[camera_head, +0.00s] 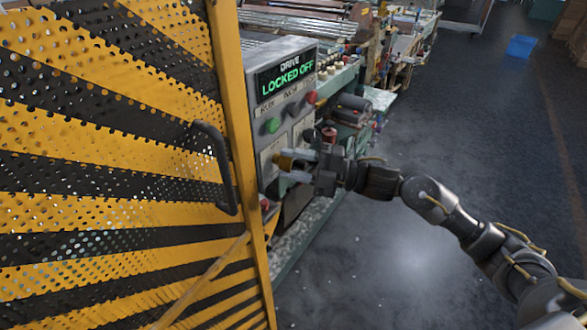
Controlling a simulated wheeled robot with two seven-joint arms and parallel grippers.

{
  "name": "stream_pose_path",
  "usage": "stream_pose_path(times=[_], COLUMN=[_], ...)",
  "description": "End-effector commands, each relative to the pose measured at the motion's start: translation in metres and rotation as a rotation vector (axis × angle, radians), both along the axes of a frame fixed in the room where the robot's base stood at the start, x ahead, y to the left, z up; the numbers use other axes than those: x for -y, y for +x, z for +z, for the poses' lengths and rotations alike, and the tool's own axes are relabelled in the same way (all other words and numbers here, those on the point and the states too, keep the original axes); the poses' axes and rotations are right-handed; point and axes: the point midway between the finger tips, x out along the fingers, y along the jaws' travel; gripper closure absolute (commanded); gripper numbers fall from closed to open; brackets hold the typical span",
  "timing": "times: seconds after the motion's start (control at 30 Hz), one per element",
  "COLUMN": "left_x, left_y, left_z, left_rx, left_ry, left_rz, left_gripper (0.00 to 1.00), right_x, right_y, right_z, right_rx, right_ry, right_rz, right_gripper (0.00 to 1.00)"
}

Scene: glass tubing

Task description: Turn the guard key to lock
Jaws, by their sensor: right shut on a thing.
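The guard key (284,162) is a small brass-yellow piece at the lower part of the grey control panel (258,108). My right gripper (292,166) reaches in from the right and is shut on the key at the panel face. The fingers hide part of the key and its lock, so its exact angle is hard to tell. The panel's display (287,79) reads "DRIVE LOCKED OFF" in white and green letters. My left gripper does not show.
A yellow and black perforated guard door (110,130) with a dark handle (217,165) fills the left, close to the panel. A green button (272,126) and a red button (311,97) sit above the key. Open grey floor (450,130) lies to the right.

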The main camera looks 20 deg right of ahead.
Motion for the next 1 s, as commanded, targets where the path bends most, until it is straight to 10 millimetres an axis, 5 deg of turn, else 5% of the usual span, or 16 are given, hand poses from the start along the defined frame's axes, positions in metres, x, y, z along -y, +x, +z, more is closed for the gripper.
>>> stream_pose_path(times=[0.97,1.0], left_x=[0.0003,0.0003], left_y=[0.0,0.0], left_z=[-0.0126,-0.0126], left_rx=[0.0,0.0], left_ry=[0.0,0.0], left_rz=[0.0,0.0], left_gripper=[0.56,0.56], right_x=[0.0005,0.0005], right_y=[0.0005,0.0005], right_z=[0.0017,0.0017], right_rx=[0.135,0.135], right_ry=[-0.161,-0.161], right_rz=[-0.001,-0.001], right_gripper=[0.85,0.57])
